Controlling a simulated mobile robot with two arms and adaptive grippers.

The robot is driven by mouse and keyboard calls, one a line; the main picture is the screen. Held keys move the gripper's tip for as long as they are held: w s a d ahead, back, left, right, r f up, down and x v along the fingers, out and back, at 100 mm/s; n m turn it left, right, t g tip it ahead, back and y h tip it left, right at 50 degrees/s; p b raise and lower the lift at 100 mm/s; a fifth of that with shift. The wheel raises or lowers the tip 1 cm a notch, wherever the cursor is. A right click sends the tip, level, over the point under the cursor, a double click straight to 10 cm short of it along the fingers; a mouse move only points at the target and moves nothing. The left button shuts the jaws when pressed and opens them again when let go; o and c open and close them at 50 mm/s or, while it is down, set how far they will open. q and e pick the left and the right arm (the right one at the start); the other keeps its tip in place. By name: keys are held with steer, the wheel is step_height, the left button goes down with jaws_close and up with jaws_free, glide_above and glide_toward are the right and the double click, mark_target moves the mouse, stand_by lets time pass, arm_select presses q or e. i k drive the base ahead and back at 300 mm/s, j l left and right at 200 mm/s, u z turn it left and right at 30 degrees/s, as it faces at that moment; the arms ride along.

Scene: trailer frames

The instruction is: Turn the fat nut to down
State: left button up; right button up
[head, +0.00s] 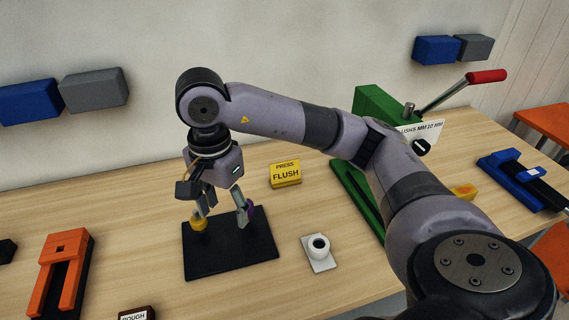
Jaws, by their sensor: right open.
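My right gripper (221,222) is open and points down over a black board (236,257) on the table. A yellow rounded piece (198,225) shows at its left finger, at the board's left side. A purple piece (251,210) shows partly behind its right finger. I cannot tell whether the fingers touch these pieces. Which piece is the fat nut is not clear, and no nut markings can be read. My left gripper is not in view.
A white cup-like piece with a dark opening (318,245) sits right of the board. A yellow "PRESS FLUSH" block (285,174) stands behind. A green press (375,103) with a red-handled lever is at the back right. An orange fixture (48,250) lies left; a blue vise (508,169) lies right.

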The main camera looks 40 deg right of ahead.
mark_target(197, 225)
steer(key=k, duration=0.35)
steer(key=i+l+u, duration=0.15)
steer(key=l+u, duration=0.25)
steer(key=i+l+u, duration=0.1)
steer(key=l+u, duration=0.3)
steer(key=j, duration=0.1)
